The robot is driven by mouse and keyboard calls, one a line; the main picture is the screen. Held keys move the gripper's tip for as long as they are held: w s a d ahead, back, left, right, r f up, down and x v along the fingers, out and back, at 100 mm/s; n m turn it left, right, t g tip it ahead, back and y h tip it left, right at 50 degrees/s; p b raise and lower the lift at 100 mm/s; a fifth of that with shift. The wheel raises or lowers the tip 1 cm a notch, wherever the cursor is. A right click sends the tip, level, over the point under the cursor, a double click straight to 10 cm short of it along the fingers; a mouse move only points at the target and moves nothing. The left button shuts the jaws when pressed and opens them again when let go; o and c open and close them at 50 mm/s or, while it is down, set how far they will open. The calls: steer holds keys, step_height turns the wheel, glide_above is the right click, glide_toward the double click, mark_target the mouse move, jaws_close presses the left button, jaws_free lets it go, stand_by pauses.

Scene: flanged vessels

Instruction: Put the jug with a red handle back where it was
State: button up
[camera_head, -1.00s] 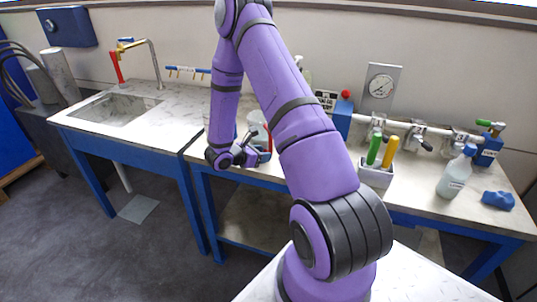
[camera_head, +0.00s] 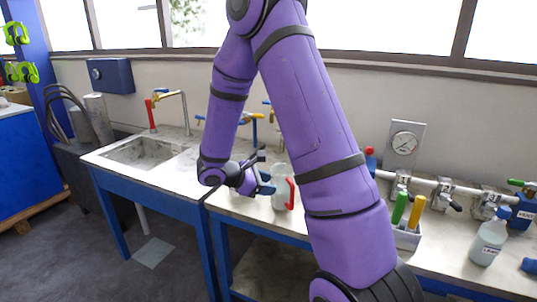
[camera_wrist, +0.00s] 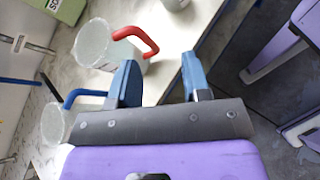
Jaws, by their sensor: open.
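The jug with a red handle (camera_head: 280,187) is a pale, see-through vessel standing on the bench, its handle to the right. In the wrist view the jug (camera_wrist: 95,45) is at the upper left, its red handle reaching towards my gripper. My gripper (camera_wrist: 160,80) is open, with two blue fingers apart and nothing between them. The handle is beside the left finger, outside the jaws; whether they touch cannot be told. In the head view my gripper (camera_head: 264,174) is just left of the jug, partly overlapping it.
A second jug with a blue handle (camera_wrist: 55,122) stands at the left in the wrist view. A holder (camera_head: 407,238) with green- and yellow-handled tools, a spray bottle (camera_head: 488,240) and pipework stand to the right. A sink (camera_head: 146,152) is at the left.

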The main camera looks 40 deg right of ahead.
steer(key=s+a+r+m+t+y, duration=0.4)
steer(key=s+a+r, duration=0.5)
steer(key=r, duration=0.3)
steer(key=s+a+r+m+t+y, duration=0.5)
steer(key=s+a+r+m+y, duration=0.2)
steer(key=s+r, duration=0.4)
steer(key=shift+s+a+r+y, duration=0.2)
steer(key=shift+a+r+y, duration=0.2)
steer(key=shift+a, duration=0.5)
